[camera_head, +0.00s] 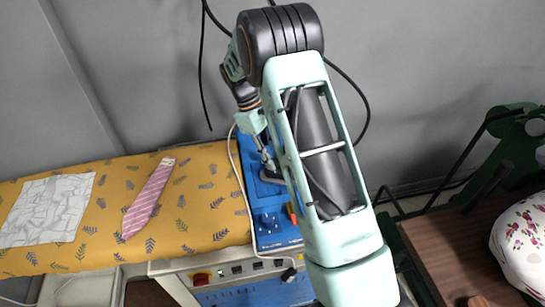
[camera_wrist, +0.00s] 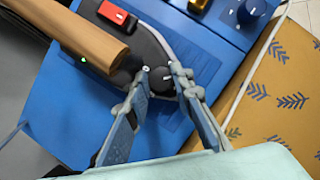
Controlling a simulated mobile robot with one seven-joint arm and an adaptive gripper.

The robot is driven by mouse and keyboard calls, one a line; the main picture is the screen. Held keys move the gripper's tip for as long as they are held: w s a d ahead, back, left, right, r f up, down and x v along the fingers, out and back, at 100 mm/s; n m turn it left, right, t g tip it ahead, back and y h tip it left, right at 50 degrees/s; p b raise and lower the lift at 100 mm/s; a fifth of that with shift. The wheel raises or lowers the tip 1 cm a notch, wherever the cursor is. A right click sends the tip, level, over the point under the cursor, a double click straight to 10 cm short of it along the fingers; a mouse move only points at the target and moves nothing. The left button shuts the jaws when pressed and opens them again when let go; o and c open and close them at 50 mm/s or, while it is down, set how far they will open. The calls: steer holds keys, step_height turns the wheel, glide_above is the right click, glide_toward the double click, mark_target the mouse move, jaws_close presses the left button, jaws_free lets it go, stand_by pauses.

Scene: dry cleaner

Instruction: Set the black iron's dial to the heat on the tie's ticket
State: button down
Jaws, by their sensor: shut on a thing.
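The black iron (camera_wrist: 152,45) rests on a blue surface in the wrist view, with a wooden handle (camera_wrist: 85,35) and a red switch (camera_wrist: 117,13). My gripper (camera_wrist: 161,74) is shut on a small black dial (camera_wrist: 168,84) at the iron's end; white marks show near the fingertips, but I cannot read the setting. In the head view my gripper (camera_head: 268,165) is low over the blue station, and the iron is mostly hidden by my arm. The pink tie (camera_head: 147,203) lies on the yellow cloth. A pale ticket (camera_head: 167,161) is at its upper end, too small to read.
The blue station (camera_head: 273,222) carries knobs, including a blue one (camera_wrist: 253,10) in the wrist view. The yellow leaf-print board (camera_head: 205,195) holds a crumpled pale cloth (camera_head: 48,210). A pale cable runs along the station's left edge. A brown table (camera_head: 450,255) stands at the right.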

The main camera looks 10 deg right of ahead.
steer(key=c, duration=1.7)
jaws_free()
steer(key=shift+r, duration=0.15)
steer(key=v, duration=1.1)
steer(key=shift+w+a+r, duration=0.15)
steer(key=shift+a+r, duration=0.05)
steer(key=shift+r, duration=0.15)
